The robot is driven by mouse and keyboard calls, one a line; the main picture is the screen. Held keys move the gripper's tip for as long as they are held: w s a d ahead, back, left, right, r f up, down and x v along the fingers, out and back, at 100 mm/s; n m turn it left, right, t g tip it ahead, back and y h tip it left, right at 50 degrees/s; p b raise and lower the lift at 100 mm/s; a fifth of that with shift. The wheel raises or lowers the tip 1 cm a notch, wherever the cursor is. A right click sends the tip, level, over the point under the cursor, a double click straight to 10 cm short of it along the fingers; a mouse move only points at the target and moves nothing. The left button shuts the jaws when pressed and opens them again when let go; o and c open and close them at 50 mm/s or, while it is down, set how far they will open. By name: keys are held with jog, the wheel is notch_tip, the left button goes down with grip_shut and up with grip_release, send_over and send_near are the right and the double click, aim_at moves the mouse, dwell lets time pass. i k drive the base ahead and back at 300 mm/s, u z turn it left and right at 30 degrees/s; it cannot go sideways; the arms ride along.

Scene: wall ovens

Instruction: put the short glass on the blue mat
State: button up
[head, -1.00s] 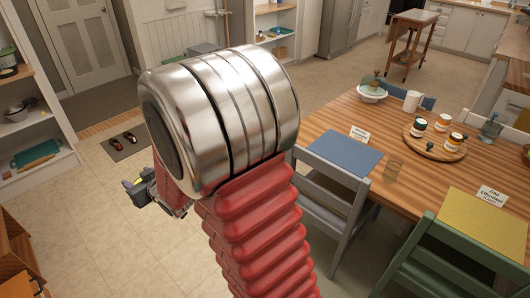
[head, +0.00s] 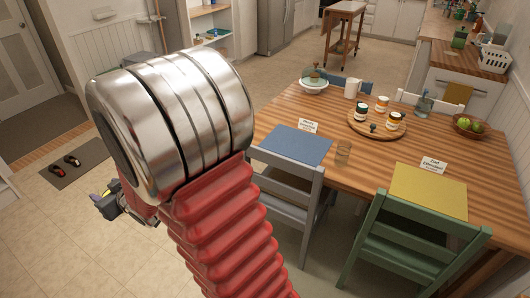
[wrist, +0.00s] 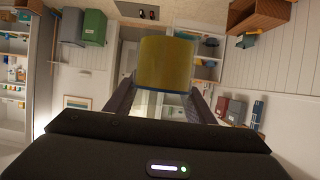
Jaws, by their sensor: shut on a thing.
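The blue mat (head: 297,145) lies bare on the left end of the wooden table in the head view, beside a small white card. In the head view my gripper (head: 108,207) is at the lower left, over the floor and away from the table, mostly hidden behind my arm.
A yellow mat (head: 428,190) lies on the table at the right. A round wooden board (head: 377,127) with several jars stands farther back. A grey chair (head: 290,185) and a green chair (head: 410,240) line the near edge. Floor at the left is clear around a shoe mat (head: 75,165).

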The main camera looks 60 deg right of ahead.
aim_at(305, 141)
jog(key=k, duration=0.65)
jog(key=z, duration=0.25)
jog(key=i, duration=0.85)
jog(key=z, duration=0.7)
jog(key=i, duration=0.5)
jog(key=z, duration=0.45)
jog(key=i, duration=0.9)
jog(key=z, duration=0.2)
